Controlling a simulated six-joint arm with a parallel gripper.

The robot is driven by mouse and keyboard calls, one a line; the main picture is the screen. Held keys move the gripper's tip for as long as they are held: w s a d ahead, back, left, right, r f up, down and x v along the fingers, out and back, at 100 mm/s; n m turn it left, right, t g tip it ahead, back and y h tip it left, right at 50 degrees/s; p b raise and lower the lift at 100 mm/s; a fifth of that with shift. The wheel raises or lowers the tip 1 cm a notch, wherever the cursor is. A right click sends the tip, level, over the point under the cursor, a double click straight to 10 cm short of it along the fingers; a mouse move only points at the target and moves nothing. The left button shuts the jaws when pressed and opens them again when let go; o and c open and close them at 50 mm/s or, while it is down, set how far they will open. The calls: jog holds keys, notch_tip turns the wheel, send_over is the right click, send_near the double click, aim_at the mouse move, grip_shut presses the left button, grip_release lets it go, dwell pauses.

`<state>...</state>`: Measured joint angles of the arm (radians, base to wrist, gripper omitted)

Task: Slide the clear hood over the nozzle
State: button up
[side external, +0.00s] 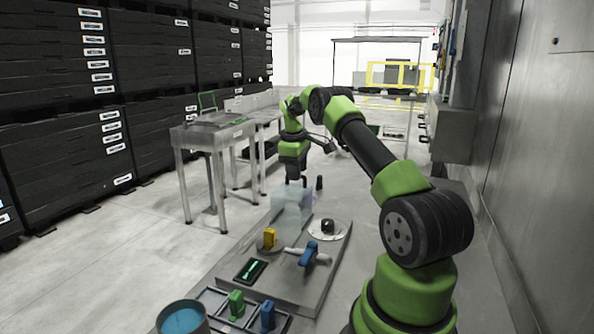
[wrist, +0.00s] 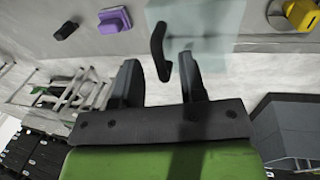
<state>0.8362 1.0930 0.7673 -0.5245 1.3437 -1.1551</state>
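The clear hood (side external: 291,203) is a pale, see-through box at the far end of the grey bench plate, below my gripper. It also shows in the wrist view (wrist: 215,25), with a black handle (wrist: 158,45) on it. My gripper (wrist: 160,68) is open, its two dark fingers on either side of the handle with gaps showing; I see no firm contact. In the side view my gripper (side external: 292,178) points down just above the hood. I cannot tell which part is the nozzle.
On the plate are a yellow block (side external: 269,238), a blue-handled valve (side external: 310,253), a black knob (side external: 327,226) and a dark display (side external: 250,270). A purple block (wrist: 114,20) lies near the hood. A tray of green and blue pieces (side external: 212,296) and a blue-filled pot (side external: 204,328) are in front.

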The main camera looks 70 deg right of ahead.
jog(key=shift+f, duration=0.25)
jog(key=shift+c, duration=0.2)
grip_shut()
jog(key=a, duration=1.4)
jog(key=shift+w, duration=0.1)
